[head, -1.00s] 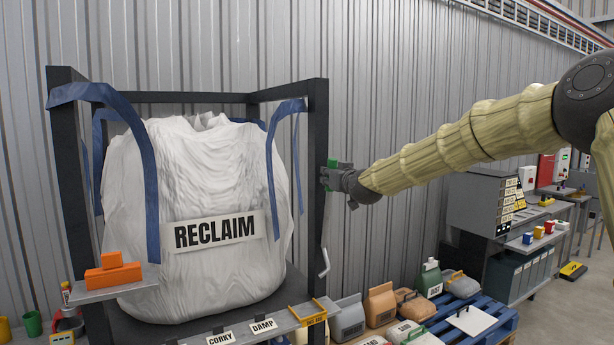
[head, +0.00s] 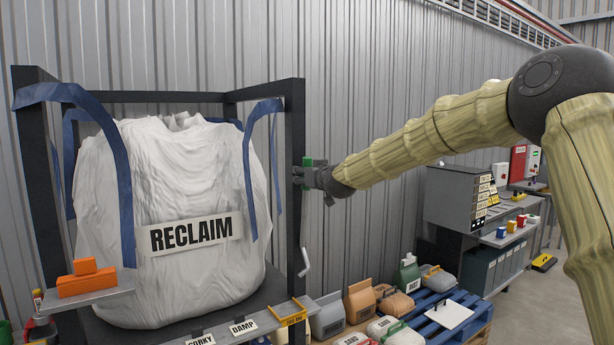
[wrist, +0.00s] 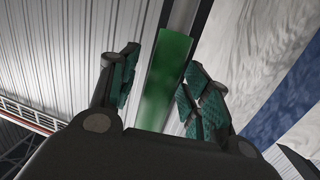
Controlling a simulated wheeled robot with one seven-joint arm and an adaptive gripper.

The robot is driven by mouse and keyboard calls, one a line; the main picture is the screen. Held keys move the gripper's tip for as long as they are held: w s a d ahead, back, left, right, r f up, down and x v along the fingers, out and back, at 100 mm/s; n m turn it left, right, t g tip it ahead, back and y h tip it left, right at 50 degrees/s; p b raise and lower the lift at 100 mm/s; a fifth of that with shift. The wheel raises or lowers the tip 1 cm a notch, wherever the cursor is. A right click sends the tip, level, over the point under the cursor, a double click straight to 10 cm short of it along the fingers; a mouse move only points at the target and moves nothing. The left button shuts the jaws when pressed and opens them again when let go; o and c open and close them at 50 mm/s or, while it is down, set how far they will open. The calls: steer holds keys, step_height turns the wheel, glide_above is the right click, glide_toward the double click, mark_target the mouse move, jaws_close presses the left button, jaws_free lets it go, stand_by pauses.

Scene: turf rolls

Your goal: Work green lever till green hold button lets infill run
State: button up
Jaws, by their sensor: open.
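A green bar, which looks like the green lever (head: 308,161), is beside the right front post of the bag frame. In the wrist view the bar (wrist: 166,82) stands between the two dark green padded fingers of my gripper (wrist: 158,75). The fingers are open, one on each side, with a visible gap at least on the left. In the head view my gripper (head: 301,177) is at that post, partly covering the lever. I cannot make out the green hold button for certain; a small green light (head: 535,158) shows on a wall box at far right.
A big white RECLAIM bag (head: 170,200) hangs in the dark frame (head: 293,130) by blue straps. A grey crank handle (head: 304,262) hangs low on the post. Several small sacks (head: 360,300) and a blue pallet (head: 465,322) stand below my arm. A grey cabinet (head: 455,200) is farther right.

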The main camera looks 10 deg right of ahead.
steer(key=shift+s, duration=0.1)
steer(key=v, duration=1.1)
steer(key=shift+s+d, duration=0.15)
steer(key=shift+s, duration=0.25)
steer(key=shift+c, duration=0.5)
